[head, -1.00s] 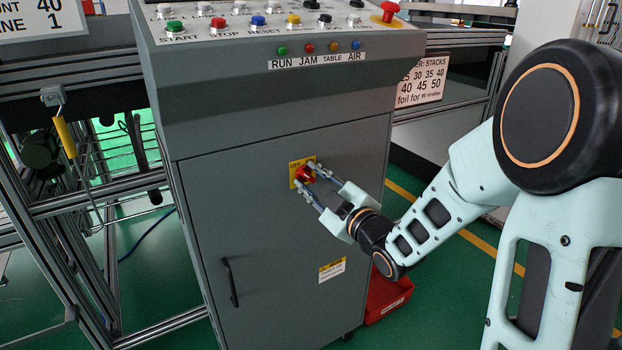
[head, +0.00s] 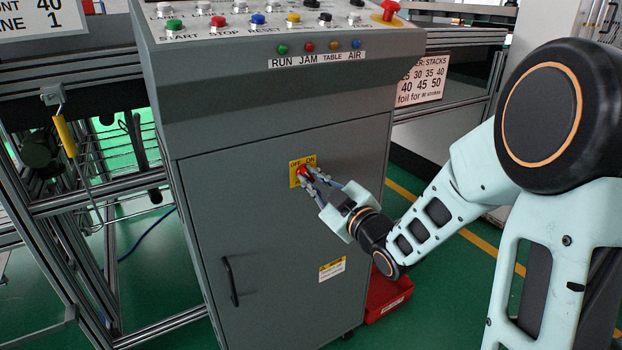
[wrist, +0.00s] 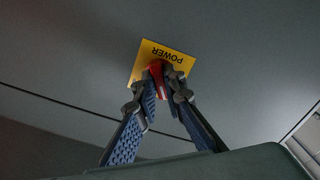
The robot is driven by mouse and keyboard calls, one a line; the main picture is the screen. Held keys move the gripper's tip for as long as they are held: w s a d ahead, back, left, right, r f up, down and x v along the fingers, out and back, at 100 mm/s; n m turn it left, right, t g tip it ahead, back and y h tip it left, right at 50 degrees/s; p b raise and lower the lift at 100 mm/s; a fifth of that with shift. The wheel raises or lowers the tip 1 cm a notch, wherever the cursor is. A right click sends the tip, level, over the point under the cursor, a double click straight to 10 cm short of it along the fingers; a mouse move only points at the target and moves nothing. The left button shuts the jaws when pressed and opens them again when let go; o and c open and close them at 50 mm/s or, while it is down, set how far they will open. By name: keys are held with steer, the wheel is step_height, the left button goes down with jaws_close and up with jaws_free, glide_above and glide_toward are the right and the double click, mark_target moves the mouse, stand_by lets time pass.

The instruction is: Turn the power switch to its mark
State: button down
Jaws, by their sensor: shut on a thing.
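The red power switch (head: 303,172) sits on a yellow plate (head: 294,163) marked OFF and ON, on the front door of the grey cabinet (head: 250,205). In the wrist view the yellow plate (wrist: 180,49) reads POWER upside down, and the red switch (wrist: 156,71) shows between the fingers. My gripper (head: 310,177) is shut on the switch, one finger on each side; the fingers also show in the wrist view (wrist: 159,93). The fingers hide part of the switch, and I cannot tell exactly where it points.
Above the door, the cabinet's sloped panel carries several buttons and a red mushroom button (head: 389,10). A black door handle (head: 230,282) is at lower left. A red bin (head: 388,297) stands on the floor at the cabinet's right.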

steer(key=m, duration=0.4)
steer(key=m+p, duration=0.1)
steer(key=m, duration=0.3)
steer(key=m+p, duration=0.2)
steer(key=m, duration=0.2)
steer(key=shift+m, duration=0.3)
steer(key=shift+m+p, duration=0.95)
steer(key=shift+m, duration=0.95)
steer(key=c, duration=2)
jaws_free()
steer(key=shift+s, duration=0.1)
steer(key=v, duration=0.7)
steer(key=shift+s+d, duration=0.1)
steer(key=shift+s, duration=0.05)
